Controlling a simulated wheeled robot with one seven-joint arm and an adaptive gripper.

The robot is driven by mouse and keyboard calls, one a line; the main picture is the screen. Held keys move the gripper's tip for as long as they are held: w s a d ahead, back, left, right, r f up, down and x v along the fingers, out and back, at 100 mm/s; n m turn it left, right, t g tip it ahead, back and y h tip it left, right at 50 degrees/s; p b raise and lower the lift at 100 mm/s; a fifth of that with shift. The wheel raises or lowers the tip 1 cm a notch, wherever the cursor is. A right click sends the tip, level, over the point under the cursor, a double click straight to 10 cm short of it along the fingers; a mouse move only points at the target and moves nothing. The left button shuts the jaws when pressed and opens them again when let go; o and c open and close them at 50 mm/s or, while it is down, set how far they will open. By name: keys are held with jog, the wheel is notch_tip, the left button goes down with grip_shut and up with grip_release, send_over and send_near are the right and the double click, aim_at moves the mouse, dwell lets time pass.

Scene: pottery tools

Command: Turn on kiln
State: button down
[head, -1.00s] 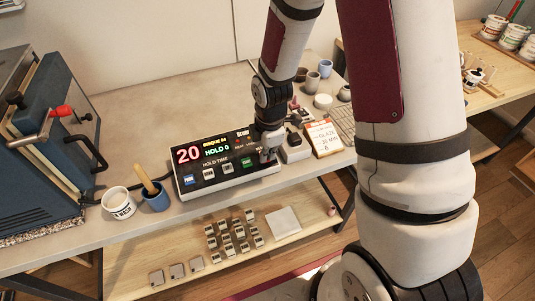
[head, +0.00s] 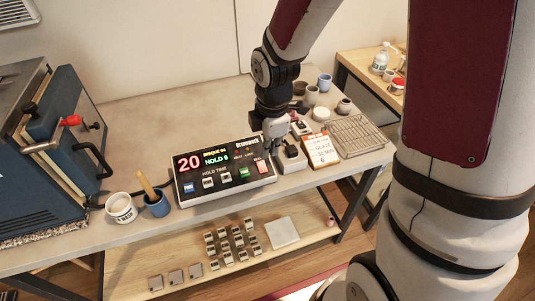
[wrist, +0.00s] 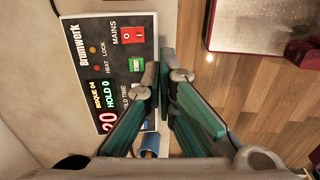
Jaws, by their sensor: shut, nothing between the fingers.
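The kiln (head: 45,165) is the blue box at the left edge of the head view, with a red-knobbed lever. Its control box (head: 207,184) sits on the table's front edge, its display lit with 20, BISQUE 04 and HOLD 0. The red MAINS switch (head: 262,166) is at its right end, also in the wrist view (wrist: 133,37); I cannot tell which way it is tipped. A green button (head: 243,174) is beside it. My gripper (head: 275,140) is shut and empty, just behind and right of the switch; its tips (wrist: 163,70) look apart from it.
A grey block (head: 291,163) with black parts and a GLAZE card (head: 321,150) stand right of the control box. A wire rack (head: 358,135) and several pots are behind. A white cup (head: 121,208) and blue cup (head: 158,205) stand left. The table's back middle is clear.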

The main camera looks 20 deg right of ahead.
jog(key=shift+s+r, duration=0.2)
jog(key=shift+r, duration=0.25)
jog(key=shift+s+r, duration=0.2)
jog(key=shift+r, duration=0.25)
jog(key=shift+r, duration=0.1)
jog(key=s+d+r+m+t, duration=0.1)
jog(key=s+r+m+t, duration=0.3)
jog(key=s+r+m, duration=1.3)
notch_tip(320, 180, up, 4)
jog(key=shift+d+f+m, duration=0.1)
jog(key=shift+d+m, duration=0.3)
jog(key=shift+m, duration=0.1)
